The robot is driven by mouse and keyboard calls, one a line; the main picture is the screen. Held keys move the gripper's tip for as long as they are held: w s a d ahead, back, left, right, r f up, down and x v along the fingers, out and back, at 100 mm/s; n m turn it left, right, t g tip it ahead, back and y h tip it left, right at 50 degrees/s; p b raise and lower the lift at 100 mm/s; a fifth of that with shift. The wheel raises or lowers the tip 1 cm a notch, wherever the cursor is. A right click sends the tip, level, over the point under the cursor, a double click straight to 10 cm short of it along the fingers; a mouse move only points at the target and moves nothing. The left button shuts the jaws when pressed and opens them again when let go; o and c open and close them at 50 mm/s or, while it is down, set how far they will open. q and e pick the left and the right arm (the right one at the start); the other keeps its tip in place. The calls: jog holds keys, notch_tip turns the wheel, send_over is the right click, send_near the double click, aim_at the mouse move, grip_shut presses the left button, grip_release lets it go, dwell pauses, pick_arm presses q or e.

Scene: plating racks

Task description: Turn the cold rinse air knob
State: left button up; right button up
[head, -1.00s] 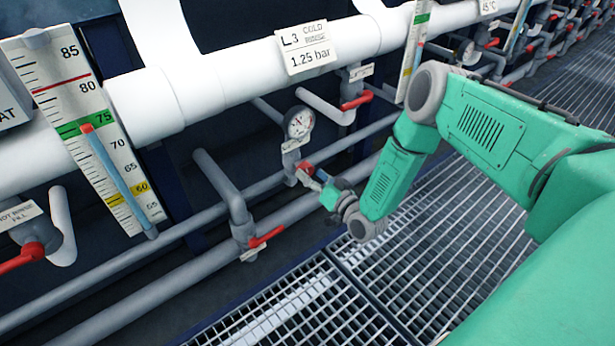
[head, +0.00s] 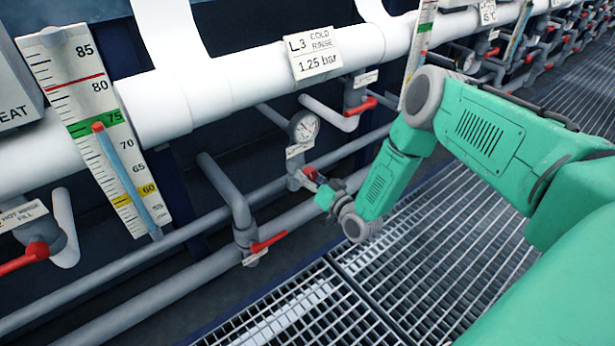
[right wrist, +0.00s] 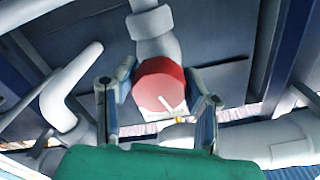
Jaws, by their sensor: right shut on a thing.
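The red knob (head: 310,173) sits on a grey pipe fitting just below a round dial gauge (head: 304,127), under the white pipe labelled "L3 COLD RINSE 1.25 bar" (head: 314,53). My right gripper (head: 321,184) is at the knob, coming from the right. In the right wrist view the red knob (right wrist: 158,84) lies between the two fingers of my right gripper (right wrist: 160,92), which is shut on it. A white line on the knob's face slants down to the right. The gauge's needle is too small to read surely. My left gripper is not in view.
A red-handled valve (head: 268,242) is on the grey pipe left of the knob, and another red handle (head: 361,106) is above right. A tall scale (head: 95,130) stands at left. Metal grating (head: 290,310) covers the floor.

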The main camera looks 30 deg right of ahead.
jog(key=shift+d+n+p, duration=0.15)
jog(key=shift+n+p, duration=0.35)
jog(key=shift+n, duration=0.6)
jog(key=n+p, duration=0.1)
jog(key=n, duration=0.3)
jog(key=shift+p, duration=0.4)
jog(key=n+p, duration=0.1)
jog(key=n, duration=0.5)
jog(key=shift+s+n+p, duration=0.1)
jog(key=shift+n+p, duration=0.3)
jog(key=n, duration=0.5)
jog(key=shift+f+p, duration=0.15)
jog(key=shift+p, duration=0.2)
jog(key=n, duration=0.5)
jog(key=shift+s, duration=0.1)
jog(key=shift+f+n, duration=0.1)
jog(key=shift+n, duration=0.2)
jog(key=o, duration=1.2)
jog(key=shift+c, duration=0.2)
